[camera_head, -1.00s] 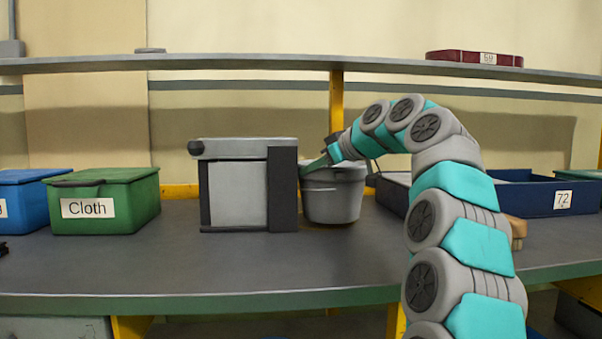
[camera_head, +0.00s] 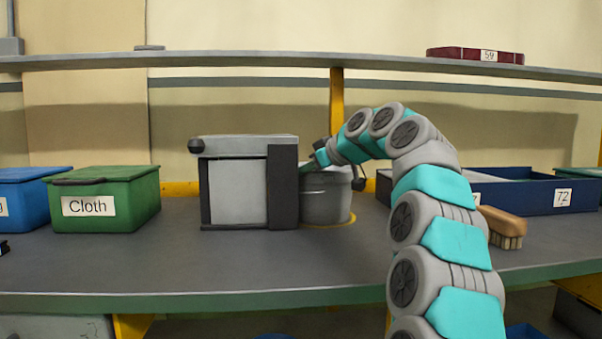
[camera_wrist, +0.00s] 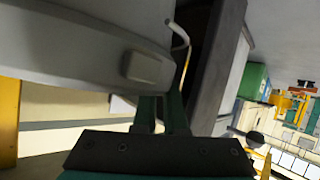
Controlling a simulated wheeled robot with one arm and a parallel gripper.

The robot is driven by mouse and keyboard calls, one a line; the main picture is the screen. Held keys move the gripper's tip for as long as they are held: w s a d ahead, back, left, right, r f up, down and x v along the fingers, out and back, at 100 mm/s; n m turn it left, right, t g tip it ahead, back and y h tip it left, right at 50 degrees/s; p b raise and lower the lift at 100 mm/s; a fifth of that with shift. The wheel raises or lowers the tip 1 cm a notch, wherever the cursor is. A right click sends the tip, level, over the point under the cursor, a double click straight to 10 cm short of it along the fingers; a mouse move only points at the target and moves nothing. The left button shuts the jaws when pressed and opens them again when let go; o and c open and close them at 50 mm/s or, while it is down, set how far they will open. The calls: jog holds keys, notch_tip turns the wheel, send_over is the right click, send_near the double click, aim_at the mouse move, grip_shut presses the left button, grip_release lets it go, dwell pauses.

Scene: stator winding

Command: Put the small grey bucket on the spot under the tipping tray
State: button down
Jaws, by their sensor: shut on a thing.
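The small grey bucket (camera_head: 327,199) is upright beside the right side of a grey box-like unit (camera_head: 237,192) with a dark upright panel. A yellow ring (camera_head: 347,221) on the bench shows around the front and right of the bucket's base; I cannot tell whether the base touches the bench. My gripper (camera_head: 308,165) is shut at the bucket's rim, upper left. In the wrist view the bucket's wall (camera_wrist: 70,50) fills the upper left, and my gripper's fingers (camera_wrist: 161,108) meet it near a small grey block. No tray is clearly identifiable.
A green Cloth bin (camera_head: 105,200) and a blue bin (camera_head: 25,200) stand left. A brush (camera_head: 503,226) and a blue tray labelled 72 (camera_head: 535,195) are right. A shelf (camera_head: 240,63) runs above. The front of the bench (camera_head: 200,270) is clear.

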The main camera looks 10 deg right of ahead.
jog(key=c, duration=1.2)
grip_release()
jog(key=shift+c, duration=0.2)
jog(key=shift+r, duration=0.15)
jog(key=v, duration=1.2)
jog(key=shift+b, duration=0.3)
